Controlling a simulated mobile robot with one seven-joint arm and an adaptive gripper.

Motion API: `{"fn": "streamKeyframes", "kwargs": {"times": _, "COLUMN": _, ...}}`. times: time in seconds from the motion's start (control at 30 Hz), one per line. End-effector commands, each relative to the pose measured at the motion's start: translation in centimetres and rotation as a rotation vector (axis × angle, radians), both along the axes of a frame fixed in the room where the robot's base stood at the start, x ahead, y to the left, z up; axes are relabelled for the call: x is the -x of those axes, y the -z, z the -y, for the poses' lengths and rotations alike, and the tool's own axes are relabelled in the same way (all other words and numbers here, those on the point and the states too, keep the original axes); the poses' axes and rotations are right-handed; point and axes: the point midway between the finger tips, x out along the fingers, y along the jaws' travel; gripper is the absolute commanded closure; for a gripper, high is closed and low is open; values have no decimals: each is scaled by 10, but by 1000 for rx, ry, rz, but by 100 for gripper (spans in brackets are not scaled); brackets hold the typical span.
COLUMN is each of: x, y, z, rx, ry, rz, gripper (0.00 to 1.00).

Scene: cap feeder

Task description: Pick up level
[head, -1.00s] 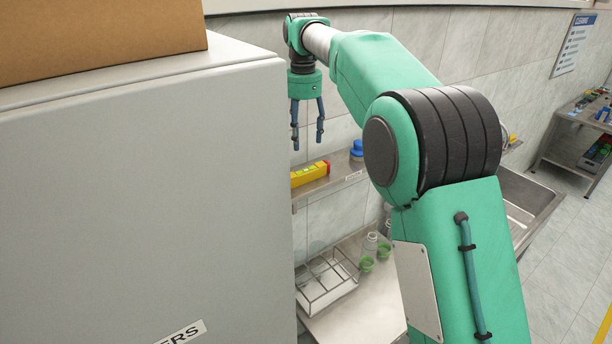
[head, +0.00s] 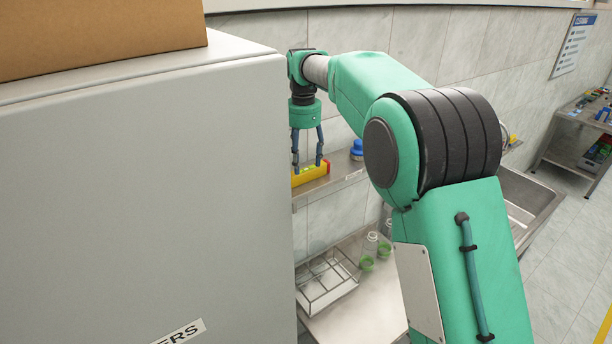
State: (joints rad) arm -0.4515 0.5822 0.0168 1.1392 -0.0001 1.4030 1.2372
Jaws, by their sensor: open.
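The level (head: 312,174) is a yellow bar with a red end, lying on a narrow metal wall shelf (head: 340,178). The big grey cabinet hides part of its left side. My gripper (head: 308,170) points down with its fingers apart, in front of or around the level in the picture. Its fingertips overlap the yellow body. I cannot tell from this view whether they touch it. No lift of the level shows.
A grey cabinet (head: 150,190) with a cardboard box (head: 100,35) on top fills the left. A blue item (head: 357,150) sits on the shelf right of the level. A sink (head: 530,200) stands right.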

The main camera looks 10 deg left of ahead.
Motion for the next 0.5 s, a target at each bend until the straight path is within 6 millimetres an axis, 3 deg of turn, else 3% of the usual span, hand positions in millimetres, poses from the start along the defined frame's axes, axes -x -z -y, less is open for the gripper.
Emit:
{"fn": "streamKeyframes", "kwargs": {"times": 0.33, "x": 0, "y": 2, "z": 0, "rx": 1, "ry": 0, "rz": -1, "gripper": 43}}
{"fn": "streamKeyframes", "kwargs": {"times": 0.5, "x": 0, "y": 15, "z": 0, "rx": 1, "ry": 0, "rz": -2, "gripper": 43}}
